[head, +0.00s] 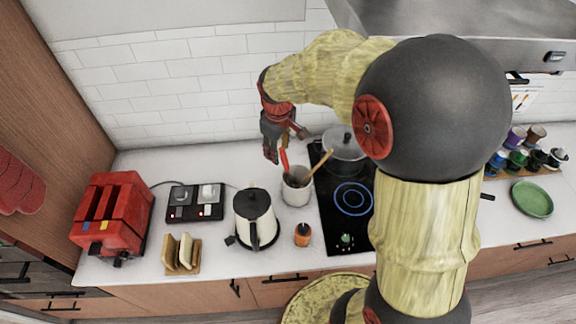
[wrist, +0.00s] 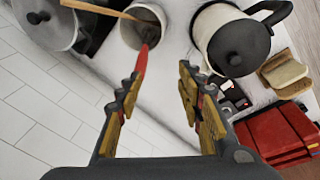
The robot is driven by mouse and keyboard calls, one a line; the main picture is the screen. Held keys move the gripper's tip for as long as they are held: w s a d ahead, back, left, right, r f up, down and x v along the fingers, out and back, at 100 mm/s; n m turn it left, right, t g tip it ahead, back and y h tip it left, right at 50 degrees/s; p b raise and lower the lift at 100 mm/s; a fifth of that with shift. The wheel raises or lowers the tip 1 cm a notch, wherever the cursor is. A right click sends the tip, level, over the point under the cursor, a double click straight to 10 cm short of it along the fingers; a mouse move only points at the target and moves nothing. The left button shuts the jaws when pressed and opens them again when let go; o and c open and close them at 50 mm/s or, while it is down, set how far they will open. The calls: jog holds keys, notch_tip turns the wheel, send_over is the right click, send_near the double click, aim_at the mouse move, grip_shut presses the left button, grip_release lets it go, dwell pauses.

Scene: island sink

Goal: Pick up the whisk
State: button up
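A white utensil crock (head: 297,191) stands on the counter and holds a red-handled utensil (head: 284,161) and a wooden-handled utensil (head: 318,167). Their lower ends are hidden inside, so I cannot tell which one is the whisk. The wrist view also shows the crock (wrist: 128,38), the red handle (wrist: 141,66) and the wooden handle (wrist: 95,8). My gripper (head: 287,147) is above the crock. In the wrist view my gripper (wrist: 160,88) has its fingers apart with nothing held; the red handle's end is near the left finger. I cannot tell whether they touch.
A kettle (head: 257,217) stands left of the crock, and a lidded pot (head: 345,146) sits on the cooktop (head: 335,213) to its right. A small orange jar (head: 302,235) stands in front. Bread slices (head: 182,252) and a red toaster (head: 112,213) are farther left.

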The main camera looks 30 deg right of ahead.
aim_at(284, 152)
jog(key=shift+n+g, duration=0.6)
jog(key=shift+n, duration=0.3)
jog(key=w+d+f+p, duration=0.1)
jog(key=w+f+p, duration=0.1)
jog(key=w+d+f+p, duration=0.2)
jog(key=f, duration=0.1)
jog(key=shift+w+d+p, duration=0.2)
jog(key=shift+p, duration=0.1)
jog(key=shift+w+d+f, duration=0.1)
jog(key=shift+w+f, duration=0.05)
jog(key=shift+f, duration=0.15)
jog(key=f, duration=0.3)
jog(key=shift+d+f+p, duration=0.1)
jog(key=shift+d+p, duration=0.1)
jog(key=shift+p, duration=0.2)
jog(key=f, duration=0.1)
jog(key=f+p, duration=0.1)
jog(key=f, duration=0.2)
jog(key=shift+s+d, duration=0.1)
jog(key=shift+s, duration=0.25)
jog(key=shift+w+f, duration=0.1)
jog(key=shift+f, duration=0.45)
jog(key=c, duration=0.3)
grip_shut()
